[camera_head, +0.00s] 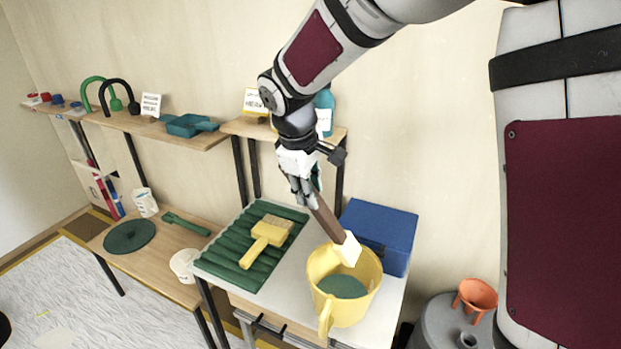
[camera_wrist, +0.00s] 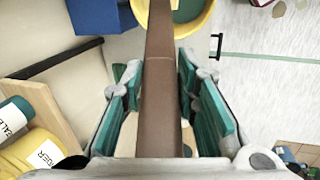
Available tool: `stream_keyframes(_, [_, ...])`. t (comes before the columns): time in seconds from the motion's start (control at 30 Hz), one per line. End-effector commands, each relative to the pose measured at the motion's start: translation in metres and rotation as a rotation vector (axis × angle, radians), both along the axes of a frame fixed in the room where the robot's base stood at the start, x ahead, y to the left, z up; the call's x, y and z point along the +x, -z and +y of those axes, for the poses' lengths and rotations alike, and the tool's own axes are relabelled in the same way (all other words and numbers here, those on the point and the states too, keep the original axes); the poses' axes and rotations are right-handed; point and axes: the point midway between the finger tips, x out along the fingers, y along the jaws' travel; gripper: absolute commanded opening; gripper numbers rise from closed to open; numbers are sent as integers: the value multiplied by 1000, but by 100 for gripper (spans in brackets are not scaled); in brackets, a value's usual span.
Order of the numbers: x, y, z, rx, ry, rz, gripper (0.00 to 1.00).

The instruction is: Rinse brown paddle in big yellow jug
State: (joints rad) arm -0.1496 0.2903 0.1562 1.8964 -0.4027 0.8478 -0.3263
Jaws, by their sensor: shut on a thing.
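My gripper (camera_head: 304,188) is shut on the brown handle of the brown paddle (camera_head: 326,219), which slants down to the right and ends in a pale cream head. The paddle's head is over the mouth of the big yellow jug (camera_head: 325,309), near its back rim. I cannot tell whether it touches the rim. The jug stands on a white table and holds dark green liquid. In the wrist view the paddle (camera_wrist: 160,100) runs straight up between my gripper's teal fingers (camera_wrist: 160,85), and the jug (camera_wrist: 209,22) is partly hidden behind it at the top.
A blue box (camera_head: 385,225) stands just behind and right of the jug. A green ridged tray (camera_head: 222,262) with a yellow brush (camera_head: 265,238) on it lies to the left. A shelf (camera_head: 240,127) with bottles is behind my gripper.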

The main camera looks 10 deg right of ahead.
Motion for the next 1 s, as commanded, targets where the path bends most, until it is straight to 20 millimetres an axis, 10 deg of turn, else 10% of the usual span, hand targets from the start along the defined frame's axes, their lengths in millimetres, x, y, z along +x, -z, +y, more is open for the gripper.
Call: stream_keyframes(1.0, [1,112,0,-1,-2,1,0])
